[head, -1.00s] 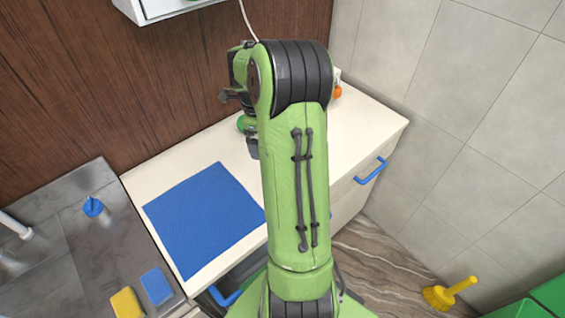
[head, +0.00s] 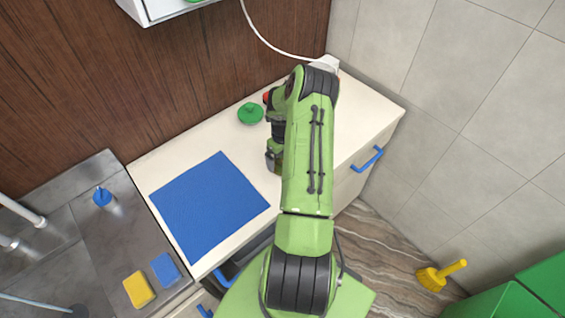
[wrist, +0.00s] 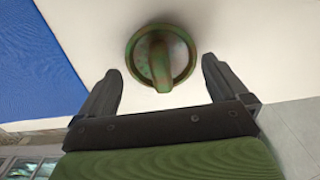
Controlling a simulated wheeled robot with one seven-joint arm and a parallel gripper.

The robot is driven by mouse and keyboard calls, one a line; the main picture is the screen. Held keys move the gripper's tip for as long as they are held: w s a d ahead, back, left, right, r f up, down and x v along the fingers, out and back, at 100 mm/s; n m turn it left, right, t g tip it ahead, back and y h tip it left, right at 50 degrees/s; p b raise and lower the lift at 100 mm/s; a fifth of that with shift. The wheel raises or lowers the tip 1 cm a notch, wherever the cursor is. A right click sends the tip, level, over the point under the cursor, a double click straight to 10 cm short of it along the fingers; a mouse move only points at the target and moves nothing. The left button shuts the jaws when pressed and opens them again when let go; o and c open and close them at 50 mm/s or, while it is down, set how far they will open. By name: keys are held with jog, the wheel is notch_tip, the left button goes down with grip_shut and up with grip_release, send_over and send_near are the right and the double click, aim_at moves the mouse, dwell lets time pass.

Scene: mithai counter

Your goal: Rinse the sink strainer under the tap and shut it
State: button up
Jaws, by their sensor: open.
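A round green disc with a raised knob, apparently the sink strainer (wrist: 180,63), lies on the pale counter, with brown stains on it. It appears to be the green disc (head: 250,113) behind the blue mat in the head view. My gripper (wrist: 161,68) is open, its fingers on either side of the disc in the wrist picture. I cannot tell how far above it they are. In the head view my arm largely hides the gripper. A pale tap pipe (head: 22,212) shows over the steel sink (head: 60,240) at the left, with a blue knob (head: 102,197) nearby.
A blue mat (head: 208,207) lies on the counter. A yellow sponge (head: 139,290) and a blue sponge (head: 166,268) lie at the sink's edge. A white item (head: 326,64) with a cord stands at the back. A yellow brush (head: 440,275) is on the floor at right.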

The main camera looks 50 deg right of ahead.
jog(key=shift+d+f, duration=0.15)
jog(key=shift+f, duration=0.6)
jog(key=shift+s+a+f, duration=0.1)
jog(key=shift+a, duration=0.1)
grip_shut()
